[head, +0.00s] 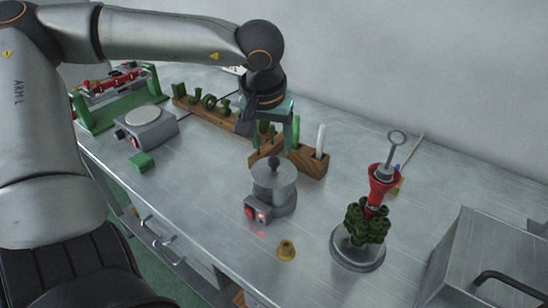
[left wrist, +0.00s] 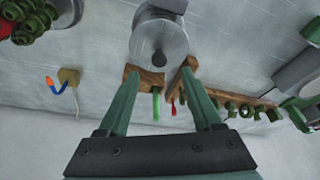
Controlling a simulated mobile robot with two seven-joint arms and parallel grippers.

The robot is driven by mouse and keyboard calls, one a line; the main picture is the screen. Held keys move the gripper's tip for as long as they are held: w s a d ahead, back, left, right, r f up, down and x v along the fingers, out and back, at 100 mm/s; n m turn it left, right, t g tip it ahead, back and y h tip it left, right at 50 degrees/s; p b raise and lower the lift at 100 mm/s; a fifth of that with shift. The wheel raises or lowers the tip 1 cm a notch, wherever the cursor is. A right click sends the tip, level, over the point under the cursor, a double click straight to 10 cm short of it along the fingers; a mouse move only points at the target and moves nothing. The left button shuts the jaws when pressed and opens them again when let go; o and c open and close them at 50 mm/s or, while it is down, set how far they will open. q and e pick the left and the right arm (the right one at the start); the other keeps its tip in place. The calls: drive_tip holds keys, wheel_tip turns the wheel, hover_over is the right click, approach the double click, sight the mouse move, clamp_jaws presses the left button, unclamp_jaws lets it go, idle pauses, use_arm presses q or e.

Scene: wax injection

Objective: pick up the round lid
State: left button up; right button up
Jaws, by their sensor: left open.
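The round lid (head: 274,176) is a grey metal disc with a dark knob on top. It sits on the small round pot (head: 275,200), which has a red switch and a lit red light. The lid also shows in the left wrist view (left wrist: 160,38), at top centre, knob toward the camera. My left gripper (head: 275,148) is open, its green fingers pointing down, above and slightly behind the lid in the head view. In the left wrist view the fingertips (left wrist: 160,73) are apart with nothing held between them. My right gripper is not in view.
A wooden rack (head: 306,161) with green pieces and rods stands behind the pot.

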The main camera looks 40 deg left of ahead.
sight(274, 160)
use_arm(q)
drive_tip(key=shift+x, duration=2.6)
clamp_jaws()
